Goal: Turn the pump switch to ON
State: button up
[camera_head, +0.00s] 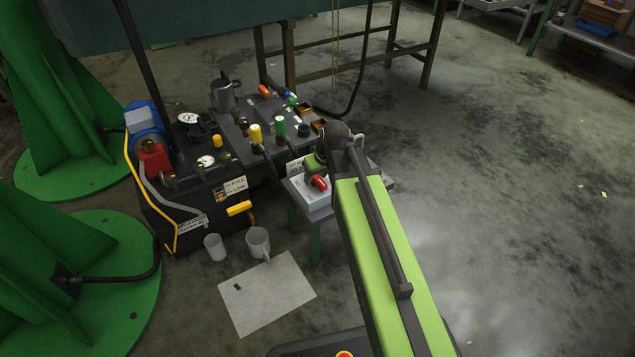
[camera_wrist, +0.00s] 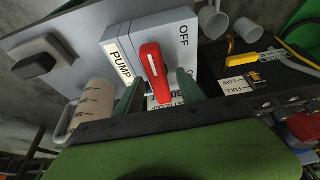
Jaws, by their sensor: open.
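The pump switch is a red handle (camera_wrist: 153,68) on a light grey box (camera_wrist: 118,32) labelled PUMP. OFF is printed at its upper right, and another label beginning with O is partly hidden by a finger. The handle's lower end is close to the fingers. In the head view the red handle (camera_head: 319,182) shows on the grey box (camera_head: 310,195) beside my arm. My gripper (camera_wrist: 160,88) is open, with one green finger on each side of the handle's lower end. I cannot tell whether either finger touches it. In the head view my gripper (camera_head: 315,163) is partly hidden.
A black machine (camera_head: 165,225) with gauges, valves and a blue motor (camera_head: 148,118) stands left of the switch box. A beige mug (camera_wrist: 92,108) is close to the gripper.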

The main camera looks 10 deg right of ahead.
grip_shut()
dwell(0.3)
jog(key=shift+m, duration=0.3)
jog(key=m+h, duration=0.1)
jog(key=m, duration=0.3)
jog(key=shift+a+h, duration=0.15)
jog(key=shift+h, duration=0.25)
jog(key=m+h, duration=0.1)
jog(key=m, duration=0.3)
jog(key=shift+a+m+h, duration=0.1)
jog(key=shift+m+h, duration=0.3)
jog(key=m+g+h, duration=0.1)
jog(key=m, duration=0.3)
jog(key=shift+w+m, duration=0.15)
jog(key=shift+m, duration=0.15)
jog(key=shift+a+m+g+h, duration=0.1)
jog(key=shift+m+g+h, duration=0.6)
jog(key=shift+m, duration=1.2)
jog(key=shift+g, duration=0.3)
